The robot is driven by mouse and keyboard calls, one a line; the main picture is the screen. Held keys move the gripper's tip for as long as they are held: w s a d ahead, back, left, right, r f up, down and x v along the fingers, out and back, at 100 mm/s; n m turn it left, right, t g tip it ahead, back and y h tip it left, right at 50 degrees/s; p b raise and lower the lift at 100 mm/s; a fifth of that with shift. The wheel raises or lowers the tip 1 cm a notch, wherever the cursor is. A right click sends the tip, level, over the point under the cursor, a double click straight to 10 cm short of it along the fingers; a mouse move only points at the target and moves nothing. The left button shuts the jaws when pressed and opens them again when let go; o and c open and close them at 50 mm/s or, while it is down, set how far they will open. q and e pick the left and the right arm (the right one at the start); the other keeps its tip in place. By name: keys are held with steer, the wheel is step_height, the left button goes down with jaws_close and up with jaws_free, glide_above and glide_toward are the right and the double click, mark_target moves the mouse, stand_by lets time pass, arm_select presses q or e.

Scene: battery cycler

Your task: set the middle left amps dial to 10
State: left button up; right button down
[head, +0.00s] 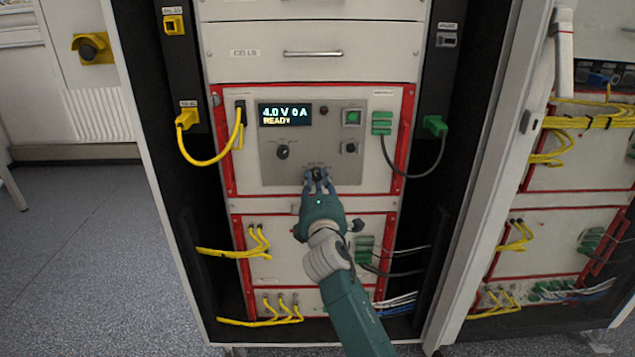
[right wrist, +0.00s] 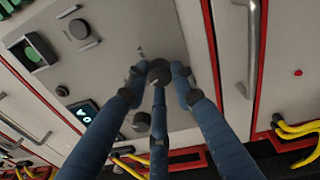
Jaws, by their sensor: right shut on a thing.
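The cycler's grey panel (head: 270,173) sits in a red-edged unit of the middle rack. Its display (head: 285,114) reads 4.0 V 0 A, READY. A black dial (head: 318,173) is at the panel's lower middle; its label is too small to read. My right gripper (head: 318,181) is shut on this dial, which shows between the fingers in the right wrist view (right wrist: 158,72). The fingers partly hide it, and its pointer cannot be read. Another black dial (head: 282,152) is at the left of the panel. My left gripper is not in view.
A green button (head: 352,117) and a small black knob (head: 349,147) are on the panel's right side. A yellow cable (head: 210,160) loops at the left and a dark cable (head: 412,174) at the right. A drawer handle (head: 312,54) is above.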

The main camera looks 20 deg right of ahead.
steer(key=c, duration=1.4)
jaws_free()
steer(key=shift+c, duration=0.2)
steer(key=v, duration=1.2)
